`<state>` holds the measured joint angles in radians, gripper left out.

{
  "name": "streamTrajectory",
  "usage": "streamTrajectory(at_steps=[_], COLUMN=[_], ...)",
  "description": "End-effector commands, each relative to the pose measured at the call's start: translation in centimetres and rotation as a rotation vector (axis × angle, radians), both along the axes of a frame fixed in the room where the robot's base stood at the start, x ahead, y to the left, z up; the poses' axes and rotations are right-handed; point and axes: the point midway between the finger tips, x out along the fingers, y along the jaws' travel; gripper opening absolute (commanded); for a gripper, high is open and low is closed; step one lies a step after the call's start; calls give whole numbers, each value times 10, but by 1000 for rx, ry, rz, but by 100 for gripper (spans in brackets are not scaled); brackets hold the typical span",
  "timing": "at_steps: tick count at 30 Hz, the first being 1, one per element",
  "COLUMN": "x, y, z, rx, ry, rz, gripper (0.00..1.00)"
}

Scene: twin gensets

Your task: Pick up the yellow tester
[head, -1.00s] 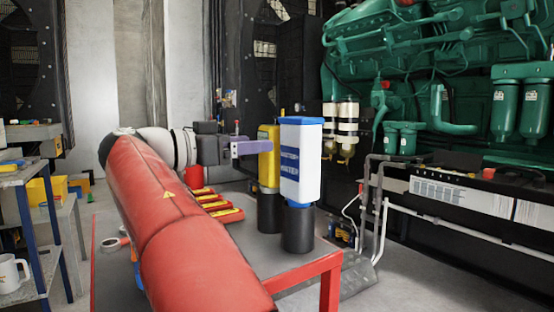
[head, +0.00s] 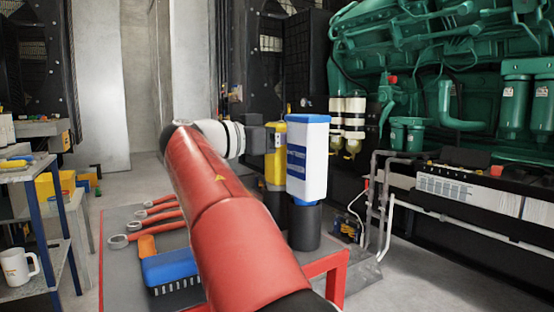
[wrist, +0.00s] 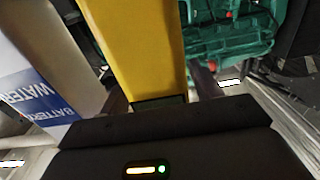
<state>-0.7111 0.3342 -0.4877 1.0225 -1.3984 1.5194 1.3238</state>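The yellow tester (head: 274,152) stands upright on a black stand, left of and partly behind a white-and-blue bottle in the head view. In the wrist view the tester's yellow body (wrist: 138,45) fills the middle, close in front of the palm. My gripper (wrist: 162,88) reaches around the tester, a dark finger showing on its right with a narrow gap. The left finger is hard to make out. The gripper looks open, and I see no firm contact. In the head view my red arm hides much of the stand and the fingers cannot be made out.
The white-and-blue bottle (head: 308,160) stands close to the right of the tester on a black stand (head: 305,228). Several red wrenches (head: 160,215) and a blue brush (head: 170,267) lie on the grey table. A green engine (head: 440,60) is behind at right. A shelf with a mug (head: 17,265) is at left.

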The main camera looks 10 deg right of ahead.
Motion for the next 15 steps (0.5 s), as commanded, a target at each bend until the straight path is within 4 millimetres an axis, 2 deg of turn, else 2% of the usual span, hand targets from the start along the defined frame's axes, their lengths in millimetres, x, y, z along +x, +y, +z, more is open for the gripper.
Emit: streamTrajectory(at_steps=[2,9,15], x=[0,0,0], y=[0,0,0], z=[0,0,1], rx=[0,0,-1], ry=[0,0,-1], rz=[0,0,0], gripper=[53,22,20])
